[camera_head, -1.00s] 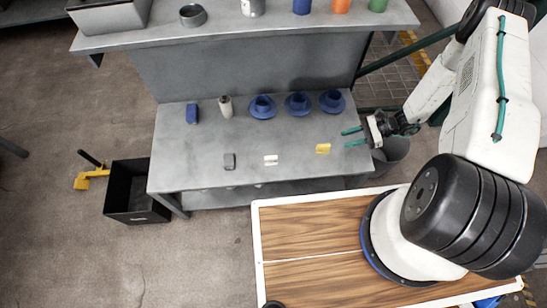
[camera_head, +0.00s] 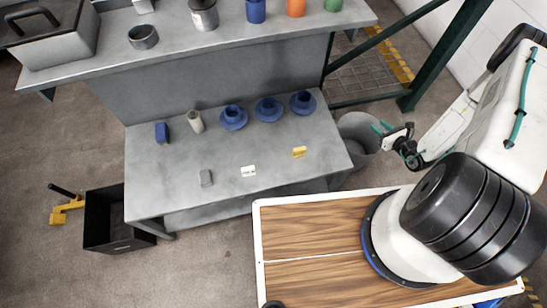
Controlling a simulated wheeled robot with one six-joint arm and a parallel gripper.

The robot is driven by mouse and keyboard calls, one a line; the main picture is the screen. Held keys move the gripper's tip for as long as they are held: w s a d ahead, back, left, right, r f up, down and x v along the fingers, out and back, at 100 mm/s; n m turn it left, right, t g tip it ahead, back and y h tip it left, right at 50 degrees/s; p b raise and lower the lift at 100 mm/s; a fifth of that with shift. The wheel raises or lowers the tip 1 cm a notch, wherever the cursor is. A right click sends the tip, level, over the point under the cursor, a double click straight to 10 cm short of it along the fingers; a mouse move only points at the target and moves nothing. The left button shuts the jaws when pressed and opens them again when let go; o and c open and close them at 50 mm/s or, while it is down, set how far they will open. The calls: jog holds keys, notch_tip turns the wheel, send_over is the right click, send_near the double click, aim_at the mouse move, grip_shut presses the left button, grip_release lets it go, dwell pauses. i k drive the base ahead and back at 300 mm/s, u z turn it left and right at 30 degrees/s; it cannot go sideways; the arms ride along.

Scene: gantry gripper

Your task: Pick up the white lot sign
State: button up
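The white lot sign (camera_head: 248,171) is a small white card with dark marks. It stands near the front edge of the grey workbench (camera_head: 160,195), between a grey block (camera_head: 206,178) and a yellow sign (camera_head: 299,152). My gripper (camera_head: 382,127) has teal fingers and is off the bench's right end, above or beside a grey bin (camera_head: 360,132). It is well to the right of the white sign and apart from it. The fingers look spread with nothing between them, though they are small in the picture.
Three blue cups on saucers (camera_head: 268,109), a pale cylinder (camera_head: 196,121) and a blue block (camera_head: 161,133) stand farther back on the bench. A shelf (camera_head: 200,45) overhangs the back. A black crate (camera_head: 105,219) stands left. A green post (camera_head: 440,60) rises behind my arm.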

aim_at(250, 170)
jog(key=z, duration=2.6)
jog(key=k, duration=2.25)
jog(key=u, duration=2.25)
